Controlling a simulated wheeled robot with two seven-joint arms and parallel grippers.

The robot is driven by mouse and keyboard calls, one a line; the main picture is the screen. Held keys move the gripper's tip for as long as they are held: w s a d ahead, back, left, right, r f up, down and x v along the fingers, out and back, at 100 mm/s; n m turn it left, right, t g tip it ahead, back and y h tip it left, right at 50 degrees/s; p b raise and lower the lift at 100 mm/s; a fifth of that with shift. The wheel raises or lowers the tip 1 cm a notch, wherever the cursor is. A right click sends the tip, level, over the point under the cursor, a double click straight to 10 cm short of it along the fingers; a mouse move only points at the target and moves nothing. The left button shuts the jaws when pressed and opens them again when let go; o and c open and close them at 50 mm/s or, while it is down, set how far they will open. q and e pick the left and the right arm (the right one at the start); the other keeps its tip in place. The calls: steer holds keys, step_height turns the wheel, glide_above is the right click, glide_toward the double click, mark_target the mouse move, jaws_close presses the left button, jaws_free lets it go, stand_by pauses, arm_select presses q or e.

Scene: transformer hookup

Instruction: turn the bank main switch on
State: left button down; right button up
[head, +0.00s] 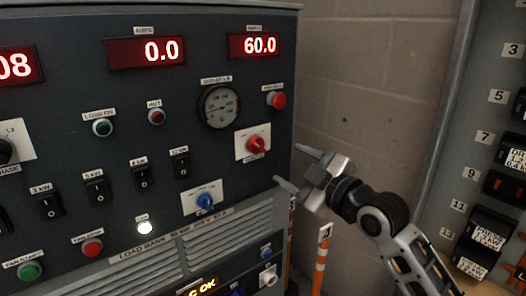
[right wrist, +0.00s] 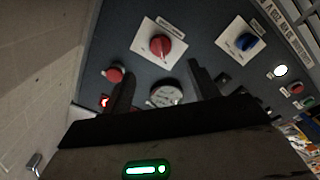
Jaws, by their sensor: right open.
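A red rotary knob (head: 256,144) on a white plate sits at the right side of the dark load bank panel; its label is too small to read, so I cannot confirm it is the bank main switch. In the right wrist view the red knob (right wrist: 160,46) lies ahead, between and beyond the fingertips. My right gripper (head: 298,168) is open and empty, just right of the knob and apart from it. Its two dark fingers (right wrist: 160,82) show in the right wrist view. My left gripper is out of view.
A blue rotary knob (head: 205,201) is below left of the red one. A red button (head: 276,100) and a round gauge (head: 220,106) are above. The displays read 0.0 and 60.0. A breaker panel (head: 490,150) stands at the right, with a block wall (head: 375,70) between.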

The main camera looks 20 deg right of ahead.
mark_target(262, 148)
steer(key=x, duration=1)
steer(key=shift+w+a+f, duration=0.1)
steer(key=shift+w+a, duration=0.1)
steer(key=shift+w, duration=0.1)
steer(key=c, duration=1)
